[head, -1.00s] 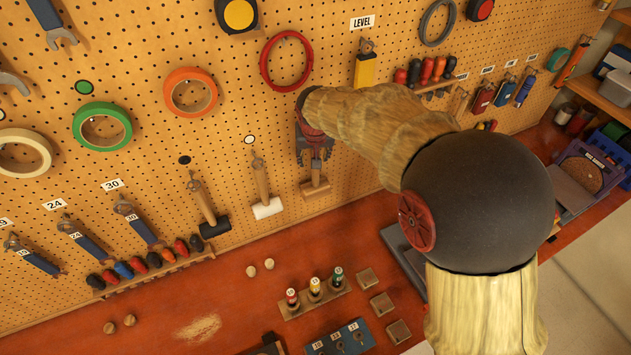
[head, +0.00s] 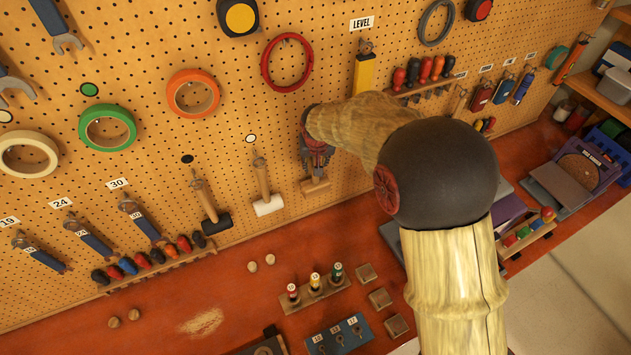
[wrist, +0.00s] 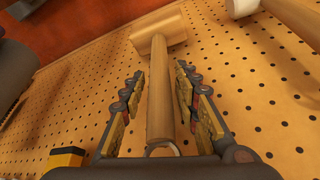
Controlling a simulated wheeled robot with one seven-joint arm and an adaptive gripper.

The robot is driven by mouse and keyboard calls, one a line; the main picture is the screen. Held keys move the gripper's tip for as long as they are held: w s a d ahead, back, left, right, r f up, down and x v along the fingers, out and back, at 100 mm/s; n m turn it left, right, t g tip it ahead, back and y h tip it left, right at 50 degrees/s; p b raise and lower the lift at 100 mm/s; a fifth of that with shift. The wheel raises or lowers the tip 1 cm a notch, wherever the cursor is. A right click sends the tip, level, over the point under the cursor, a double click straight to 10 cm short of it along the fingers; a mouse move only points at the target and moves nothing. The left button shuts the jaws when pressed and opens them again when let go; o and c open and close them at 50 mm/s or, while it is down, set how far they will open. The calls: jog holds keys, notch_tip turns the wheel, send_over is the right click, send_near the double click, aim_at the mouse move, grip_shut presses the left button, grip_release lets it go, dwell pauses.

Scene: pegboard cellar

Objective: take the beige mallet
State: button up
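The beige mallet (head: 315,186) hangs head-down on the pegboard, to the right of a white-headed mallet (head: 268,205). In the wrist view its pale wooden head (wrist: 158,33) and handle show clearly, with a ring at the handle's end near my palm. My gripper (wrist: 160,90) is open, with one finger on each side of the handle and a visible gap on both sides. In the head view my gripper (head: 316,158) covers the mallet's handle, and only the head shows below it.
A black-headed mallet (head: 215,224) hangs further left. A red ring (head: 287,62) and a yellow level (head: 365,72) hang above and beside my gripper. Below, the red bench holds a rack of small bottles (head: 315,290) and several small blocks.

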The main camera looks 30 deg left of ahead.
grip_shut()
jog(key=shift+r, duration=0.1)
dwell(0.8)
